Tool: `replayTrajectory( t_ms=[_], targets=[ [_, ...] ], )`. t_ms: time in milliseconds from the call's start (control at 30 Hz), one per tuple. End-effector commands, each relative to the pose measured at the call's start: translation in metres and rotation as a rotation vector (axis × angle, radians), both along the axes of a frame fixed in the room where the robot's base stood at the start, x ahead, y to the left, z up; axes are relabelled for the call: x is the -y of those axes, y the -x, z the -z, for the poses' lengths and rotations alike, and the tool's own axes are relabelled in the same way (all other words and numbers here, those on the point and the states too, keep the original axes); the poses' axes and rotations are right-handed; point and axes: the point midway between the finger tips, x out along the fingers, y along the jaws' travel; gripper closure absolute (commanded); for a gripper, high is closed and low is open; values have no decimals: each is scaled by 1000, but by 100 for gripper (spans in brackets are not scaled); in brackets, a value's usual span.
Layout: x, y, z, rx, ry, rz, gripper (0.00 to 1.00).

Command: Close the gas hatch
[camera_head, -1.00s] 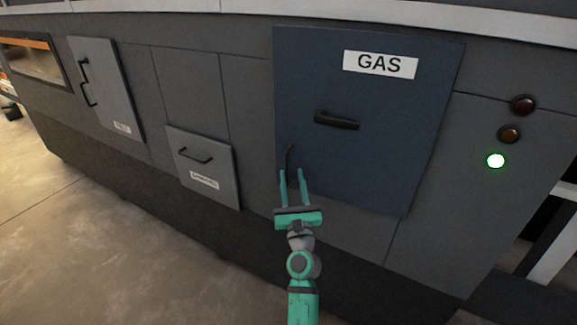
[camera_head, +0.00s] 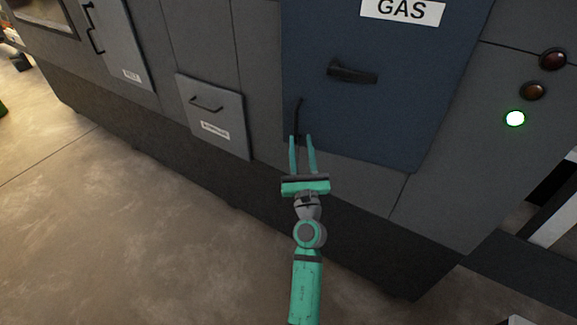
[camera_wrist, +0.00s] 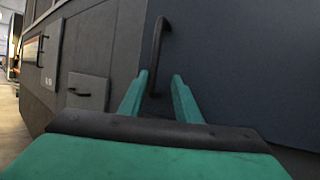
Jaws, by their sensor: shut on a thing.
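The gas hatch (camera_head: 370,115) is a large dark blue panel with a white GAS label (camera_head: 402,10). I cannot tell whether it is flush with the machine or slightly ajar. A thin dark upright handle (camera_head: 298,112) sits near its lower left edge, and it also shows in the wrist view (camera_wrist: 157,50). A second dark horizontal handle (camera_head: 352,72) is higher on the panel. My gripper (camera_head: 302,138) is at the lower end of the upright handle, shut on it. In the wrist view, the handle's lower end lies between the fingertips (camera_wrist: 160,82).
A small grey hatch (camera_head: 212,118) and a taller grey hatch (camera_head: 113,40), each with a dark handle, are to the left. Two dark red buttons (camera_head: 533,91) and a lit green one (camera_head: 515,118) are at right. Open floor (camera_head: 150,240) lies in front.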

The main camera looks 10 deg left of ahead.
Motion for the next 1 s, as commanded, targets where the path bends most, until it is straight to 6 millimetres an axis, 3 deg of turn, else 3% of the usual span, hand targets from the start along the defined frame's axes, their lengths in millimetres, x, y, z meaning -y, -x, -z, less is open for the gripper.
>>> replayTrajectory(
  t_ms=[33,1000],
  targets=[
    [9,1,4,-4,-2,19,82],
    [-15,53,24,0,-1,4,82]
  ],
)
